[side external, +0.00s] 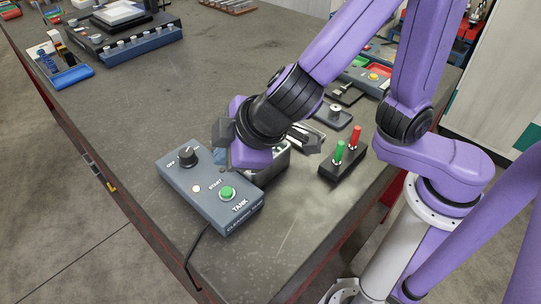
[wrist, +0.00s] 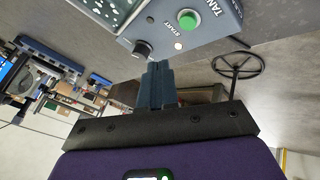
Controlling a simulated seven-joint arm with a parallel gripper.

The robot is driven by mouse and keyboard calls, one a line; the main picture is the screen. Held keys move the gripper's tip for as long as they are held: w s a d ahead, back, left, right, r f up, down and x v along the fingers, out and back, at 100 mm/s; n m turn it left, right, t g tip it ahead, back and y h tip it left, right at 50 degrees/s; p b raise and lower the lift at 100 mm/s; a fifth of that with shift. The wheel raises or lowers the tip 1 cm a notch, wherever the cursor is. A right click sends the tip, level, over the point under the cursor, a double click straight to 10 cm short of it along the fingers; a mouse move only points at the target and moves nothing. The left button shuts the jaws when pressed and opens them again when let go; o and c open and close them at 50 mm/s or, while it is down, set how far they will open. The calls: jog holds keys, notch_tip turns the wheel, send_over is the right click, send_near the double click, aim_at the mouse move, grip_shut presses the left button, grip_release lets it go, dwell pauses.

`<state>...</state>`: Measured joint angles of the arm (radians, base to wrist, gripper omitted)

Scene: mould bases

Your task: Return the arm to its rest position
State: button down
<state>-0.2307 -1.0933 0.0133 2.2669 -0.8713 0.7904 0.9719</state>
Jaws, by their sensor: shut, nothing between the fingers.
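My purple arm reaches in from the right in the side view and bends down over the front of the grey workbench (side external: 275,235). My gripper (wrist: 158,68) shows its two blue-grey fingers pressed together in the wrist view, with nothing between them. In the side view the wrist hangs close behind the grey TANK control box (side external: 205,193), and the fingers are mostly hidden. The box also shows in the wrist view (wrist: 205,18), beyond the fingertips. I cannot tell whether the fingers touch it.
The box has a green START button (side external: 227,193), a black knob (side external: 187,154) and a cable. A metal tank (side external: 272,167) stands beside my wrist. A black stand (side external: 343,163) holds a red and a green handle. The bench's left middle is clear. A blue tray (side external: 72,78) lies far left.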

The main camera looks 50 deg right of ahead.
jog(key=s+d+f+g+h, duration=0.1)
jog(key=s+d+f+g, duration=0.15)
jog(key=d, duration=1.05)
jog(key=s+d+n+g, duration=0.1)
jog(key=s+d+g, duration=0.3)
jog(key=s+d, duration=0.7)
jog(key=shift+s+n, duration=0.3)
jog(key=shift+s, duration=0.2)
